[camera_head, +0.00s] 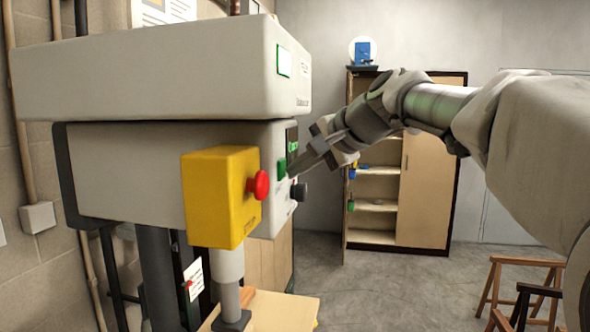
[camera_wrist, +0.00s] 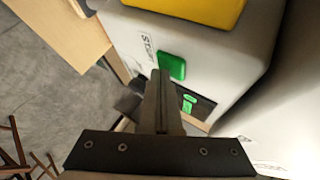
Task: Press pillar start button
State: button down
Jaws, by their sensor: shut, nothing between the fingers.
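The green start button (camera_head: 282,169) sits on the front face of the grey pillar machine head (camera_head: 150,155). In the wrist view the green button (camera_wrist: 172,66) is a raised block next to a START label (camera_wrist: 148,46). My gripper (camera_head: 293,170) is shut and empty, its fingertips just right of the button in the head view. In the wrist view the shut fingertips (camera_wrist: 159,76) lie close beside the button's lower left edge. I cannot tell whether they touch it.
A yellow box (camera_head: 214,200) with a red mushroom button (camera_head: 259,185) stands out left of the start button. A black knob (camera_head: 299,191) is below, and a small green display (camera_wrist: 189,103) is near. A shelf cabinet (camera_head: 428,190) and wooden stools (camera_head: 522,290) stand farther off.

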dwell(0.5)
jog(key=shift+s+d, duration=0.2)
jog(key=shift+d, duration=0.55)
jog(key=shift+d, duration=0.1)
jog(key=d, duration=0.2)
jog(key=s+d+b, duration=0.1)
jog(key=d, duration=0.1)
jog(key=shift+d, duration=0.4)
jog(key=s+d+f+n+g+h, duration=0.1)
jog(key=s+d+f+n+h, duration=0.3)
jog(key=s+f, duration=0.9)
jog(key=s+d+f+n+g+h, duration=0.1)
jog(key=s+d+f+n+h, duration=0.2)
jog(key=s+f, duration=1)
jog(key=shift+s+d+n+g+h, duration=0.35)
jog(key=shift+s+d+h, duration=0.25)
jog(key=shift+s+d, duration=0.4)
